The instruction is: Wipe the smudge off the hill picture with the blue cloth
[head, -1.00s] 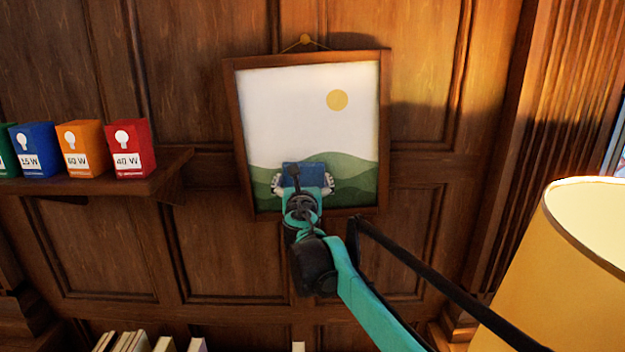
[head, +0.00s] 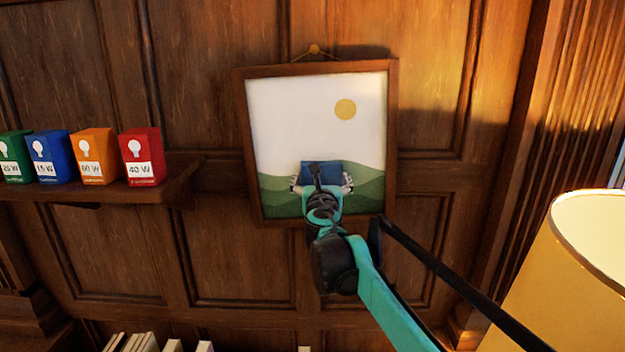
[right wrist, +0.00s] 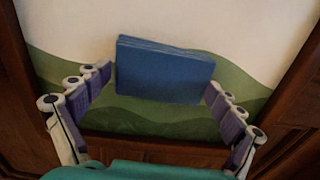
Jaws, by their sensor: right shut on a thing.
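The hill picture (head: 290,120) hangs on the wall in a brown frame, with white sky, a yellow sun and green hills. My right gripper (head: 321,180) is in front of the lower hills and is shut on the folded blue cloth (head: 322,172). In the right wrist view the cloth (right wrist: 165,70) lies between the fingertips of the gripper (right wrist: 158,85), over the edge where the hills meet the sky. I cannot tell whether it touches the picture. No smudge shows; the cloth and gripper hide part of the hills. My left gripper is out of view.
A wooden shelf (head: 110,187) at the left holds several bulb boxes, with a red box (head: 142,157) nearest the picture. A yellow lampshade (head: 545,275) stands at the lower right. Books (head: 140,343) show at the bottom edge. The wall around the frame is bare.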

